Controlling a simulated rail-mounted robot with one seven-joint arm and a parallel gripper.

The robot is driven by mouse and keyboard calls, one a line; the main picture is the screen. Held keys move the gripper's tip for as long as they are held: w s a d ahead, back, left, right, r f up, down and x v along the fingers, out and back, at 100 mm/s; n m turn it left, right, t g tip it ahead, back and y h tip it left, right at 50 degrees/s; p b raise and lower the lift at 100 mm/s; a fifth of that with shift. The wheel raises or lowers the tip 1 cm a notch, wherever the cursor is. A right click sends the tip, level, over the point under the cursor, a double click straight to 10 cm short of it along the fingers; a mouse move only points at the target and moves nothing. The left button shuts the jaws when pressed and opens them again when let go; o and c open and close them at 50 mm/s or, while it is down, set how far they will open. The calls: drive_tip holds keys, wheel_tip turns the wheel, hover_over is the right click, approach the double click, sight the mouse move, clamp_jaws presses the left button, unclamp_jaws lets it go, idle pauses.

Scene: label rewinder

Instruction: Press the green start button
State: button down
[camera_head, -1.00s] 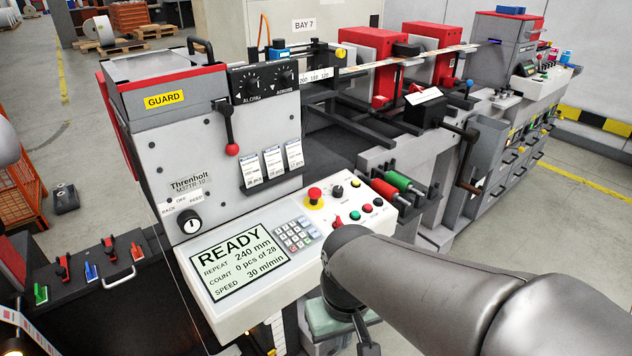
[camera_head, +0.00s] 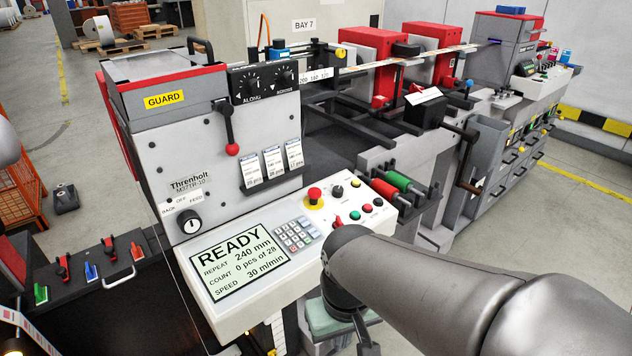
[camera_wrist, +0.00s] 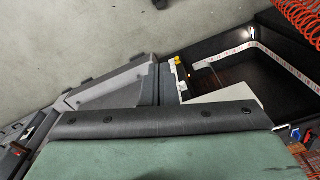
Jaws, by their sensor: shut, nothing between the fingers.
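The green start button (camera_head: 355,215) is a small round button on the sloped white control panel (camera_head: 225,311), between red controls. It shows clear and uncovered in the head view. The panel's screen (camera_head: 235,263) reads READY, 240 mm, 0 pcs of 28 and 30 m/min. My arm (camera_head: 440,290) comes in from the lower right, and its wrist end is just in front of the panel, below the button. I cannot make out my gripper's fingers in either view. The wrist view does not show the button.
A red mushroom button (camera_head: 314,195), a black knob (camera_head: 337,190) and a keypad (camera_head: 295,235) sit close to the green button. Red and green rollers (camera_head: 398,181) stick out just right of the panel. A green pad with a dark edge (camera_wrist: 160,155) fills the lower wrist view.

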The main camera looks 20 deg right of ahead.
drive_tip(key=w+a+r+m+t+y+p, duration=0.1)
drive_tip(key=w+r+m+t+y+p, duration=0.15)
drive_tip(key=w+m, duration=0.5)
drive_tip(key=w+r+m+t+y+p, duration=0.2)
drive_tip(key=w+r+m+y+p, duration=0.15)
drive_tip(key=w, duration=0.75)
drive_tip(key=w+d+m+t+h+p, duration=0.2)
drive_tip(key=w+d+m+t, duration=0.1)
drive_tip(key=w+d+m, duration=0.4)
drive_tip(key=w+d+m+t+h+p, duration=0.2)
drive_tip(key=w+d+m, duration=0.5)
drive_tip(key=d, duration=0.6)
drive_tip(key=shift+w+d+f+m+t+h, duration=0.25)
drive_tip(key=shift+m+t+h, duration=0.25)
drive_tip(key=shift+m, duration=0.5)
drive_tip(key=b, duration=0.5)
hover_over(355, 214)
drive_tip(key=s, duration=0.2)
drive_tip(key=f, duration=0.5)
drive_tip(key=d+f, duration=0.1)
drive_tip(key=f, duration=0.1)
drive_tip(key=shift+w+f, duration=0.2)
drive_tip(key=shift+f, duration=0.1)
drive_tip(key=shift+w+a+f+b, duration=0.1)
drive_tip(key=shift+f+b, duration=0.5)
drive_tip(key=shift+b, duration=0.35)
